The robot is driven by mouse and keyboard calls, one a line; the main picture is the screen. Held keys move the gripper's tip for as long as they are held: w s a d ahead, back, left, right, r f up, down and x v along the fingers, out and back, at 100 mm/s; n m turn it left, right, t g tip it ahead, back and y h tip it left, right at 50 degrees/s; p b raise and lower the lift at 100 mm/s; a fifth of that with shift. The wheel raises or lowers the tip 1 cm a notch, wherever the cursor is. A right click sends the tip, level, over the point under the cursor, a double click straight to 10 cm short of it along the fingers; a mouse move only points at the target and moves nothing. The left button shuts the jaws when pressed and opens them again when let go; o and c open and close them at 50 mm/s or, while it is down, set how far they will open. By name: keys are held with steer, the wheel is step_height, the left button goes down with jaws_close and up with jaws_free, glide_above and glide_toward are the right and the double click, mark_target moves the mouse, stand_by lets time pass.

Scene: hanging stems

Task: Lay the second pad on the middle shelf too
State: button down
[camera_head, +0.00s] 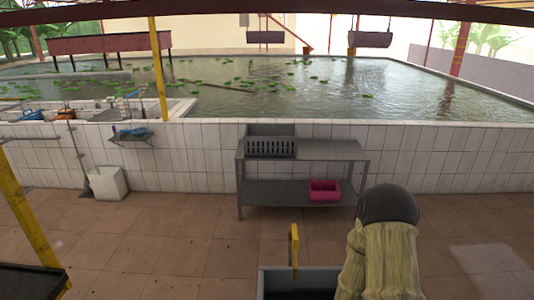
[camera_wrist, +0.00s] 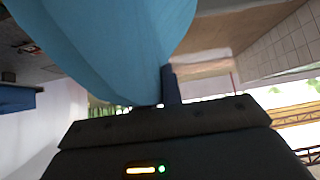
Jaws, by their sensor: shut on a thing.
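A large smooth blue thing, seemingly a pad (camera_wrist: 110,40), fills the upper left of the wrist view, close to the camera. My gripper (camera_wrist: 167,88) is shut on it; one dark finger shows against its lower right edge. The pad's far side is hidden. Another blue thing (camera_wrist: 18,98) shows at the left edge of the wrist view; I cannot tell if it is the other pad. In the head view my gripper and the held pad do not show, and I cannot pick out a middle shelf.
In the head view, a grey metal table (camera_head: 330,150) with a low shelf (camera_head: 285,192) stands against the tiled pool wall (camera_head: 420,150). A grey crate (camera_head: 270,146) sits on top and a pink bin (camera_head: 324,190) below. A white container (camera_head: 108,184) stands left. Tiled floor (camera_head: 150,235) is clear between.

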steer(key=shift+w+a+f+n+t+b, duration=0.15)
steer(key=shift+w+f+n+t+b, duration=0.25)
steer(key=shift+f, duration=0.25)
steer(key=shift+w+a+f+n+t+b, duration=0.15)
steer(key=shift+f+n+t+b, duration=0.2)
steer(key=shift+f+n, duration=0.2)
steer(key=w+a+f+n+t+y+b, duration=0.1)
steer(key=w+a+f+n+b, duration=0.1)
steer(key=f, duration=0.1)
steer(key=w+a+f+n+t+y+b, duration=0.1)
steer(key=w+f+n+t+b, duration=0.1)
steer(key=f+n, duration=0.1)
steer(key=w+a+f+n+t+y+b, duration=0.1)
steer(key=w+a+f+n+t+b, duration=0.1)
steer(key=w+f+n, duration=0.1)
steer(key=shift+a+f+b, duration=0.3)
steer(key=shift+f+b, duration=0.05)
steer(key=shift+f, duration=0.4)
steer(key=w+a+f+n+t+y+b, duration=0.2)
steer(key=a+f+n+y+b, duration=0.3)
steer(key=a+f+n, duration=0.3)
steer(key=w+a+y, duration=0.1)
steer(key=a, duration=0.1)
steer(key=shift+a, duration=0.4)
